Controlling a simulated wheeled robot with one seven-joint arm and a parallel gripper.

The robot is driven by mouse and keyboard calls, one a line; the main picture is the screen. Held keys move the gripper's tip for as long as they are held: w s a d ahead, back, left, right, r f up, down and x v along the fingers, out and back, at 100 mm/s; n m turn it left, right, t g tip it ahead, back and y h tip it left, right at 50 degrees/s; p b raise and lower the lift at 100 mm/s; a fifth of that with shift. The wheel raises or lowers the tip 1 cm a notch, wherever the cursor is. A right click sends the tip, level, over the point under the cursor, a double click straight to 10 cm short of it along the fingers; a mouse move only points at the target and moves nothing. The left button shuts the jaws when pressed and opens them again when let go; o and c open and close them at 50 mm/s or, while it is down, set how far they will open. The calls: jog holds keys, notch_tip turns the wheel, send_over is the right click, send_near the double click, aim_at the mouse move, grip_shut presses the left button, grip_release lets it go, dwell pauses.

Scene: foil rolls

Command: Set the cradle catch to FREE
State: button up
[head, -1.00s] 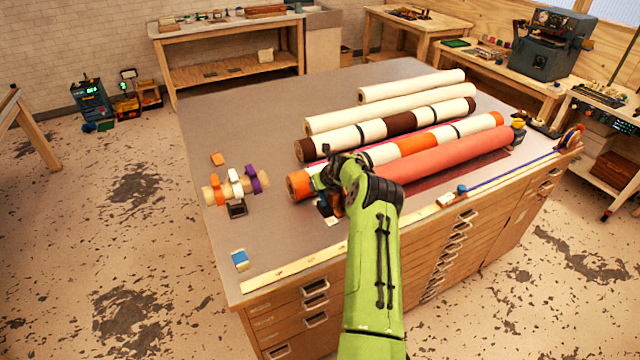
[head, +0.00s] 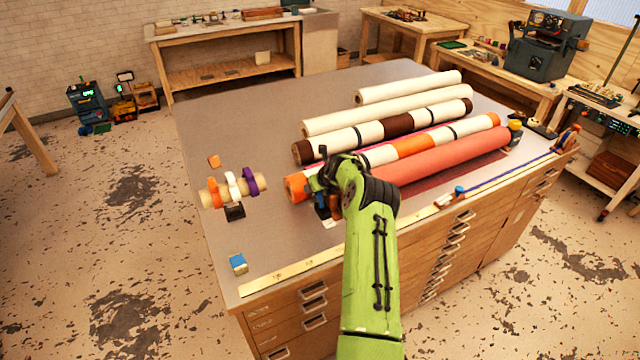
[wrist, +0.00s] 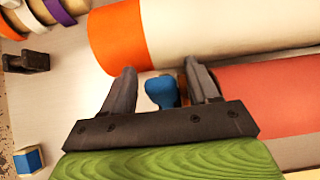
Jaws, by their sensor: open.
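A small blue knob-like part (wrist: 162,90), which may be the cradle catch, shows in the wrist view between my gripper's two dark fingers (wrist: 160,70). The fingers stand open on either side of it, with a gap on the left; I cannot tell whether the right one touches. No FREE marking is readable. In the head view my gripper (head: 326,190) is low at the left ends of the rolls, and its own arm hides much of that spot. The orange-ended roll (wrist: 118,38) lies just beyond the fingers and the coral roll (wrist: 265,95) to their right.
More rolls (head: 385,108) lie at the back of the table. A short core with coloured rings (head: 233,188), a black holder (head: 235,212), an orange block (head: 214,161) and a blue block (head: 238,263) are on the left. A pale strip (head: 290,268) runs along the front edge.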

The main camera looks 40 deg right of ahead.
jog(key=b+v, duration=0.1)
jog(key=v, duration=1.4)
jog(key=shift+s+b, duration=0.15)
jog(key=shift+b, duration=0.15)
jog(key=shift+r, duration=0.15)
